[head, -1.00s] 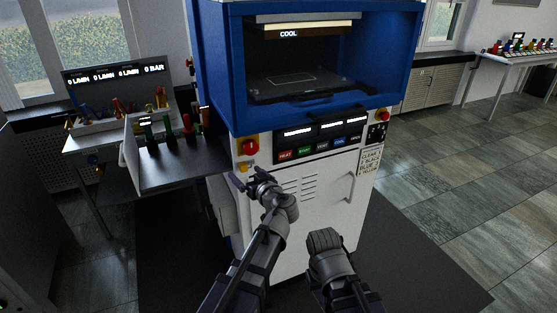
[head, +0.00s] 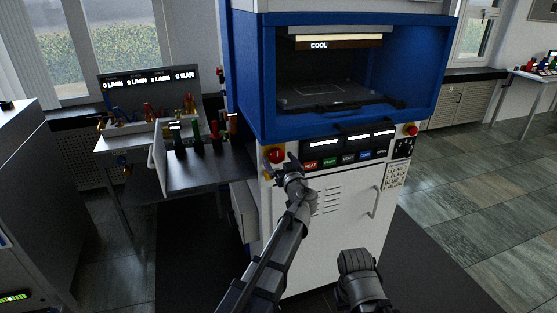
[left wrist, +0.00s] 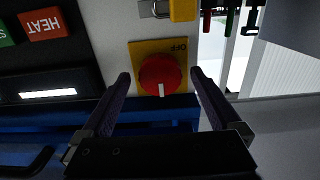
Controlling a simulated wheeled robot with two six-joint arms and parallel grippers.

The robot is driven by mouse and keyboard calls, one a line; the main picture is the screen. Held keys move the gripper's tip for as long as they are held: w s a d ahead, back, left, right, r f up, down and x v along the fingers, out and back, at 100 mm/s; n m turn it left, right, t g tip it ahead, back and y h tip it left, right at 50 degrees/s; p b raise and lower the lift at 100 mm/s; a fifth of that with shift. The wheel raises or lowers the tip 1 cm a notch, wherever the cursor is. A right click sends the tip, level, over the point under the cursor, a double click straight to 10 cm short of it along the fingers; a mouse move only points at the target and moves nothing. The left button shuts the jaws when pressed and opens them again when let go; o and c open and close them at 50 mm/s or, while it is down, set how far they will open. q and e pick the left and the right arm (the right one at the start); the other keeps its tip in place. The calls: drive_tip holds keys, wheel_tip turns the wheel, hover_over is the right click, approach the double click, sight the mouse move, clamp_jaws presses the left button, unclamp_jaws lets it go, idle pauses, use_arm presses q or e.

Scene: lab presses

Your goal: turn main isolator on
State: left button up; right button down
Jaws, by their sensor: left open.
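The main isolator (head: 276,155) is a red rotary knob on a yellow plate at the upper left of the press's white front. In the left wrist view the red knob (left wrist: 160,74) shows upside down, with a white mark at its lower edge and the word OFF on the plate. My left gripper (head: 283,167) is open in front of it. In the left wrist view its fingers (left wrist: 160,80) stand on either side of the knob; I cannot tell whether they touch it. My right gripper (head: 358,262) is low in front of the press, its fingers hidden.
A yellow padlock (left wrist: 183,10) hangs beside the isolator plate. The HEAT button (head: 310,164) and other buttons are just to its right. A red emergency button (head: 411,129) is at the panel's right. A side shelf (head: 205,178) with coloured handles juts out at left.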

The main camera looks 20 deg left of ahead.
use_arm(q)
drive_tip(key=shift+w+a, duration=0.2)
drive_tip(key=shift+w, duration=0.05)
drive_tip(key=shift+c, duration=0.3)
drive_tip(key=c, duration=1.3)
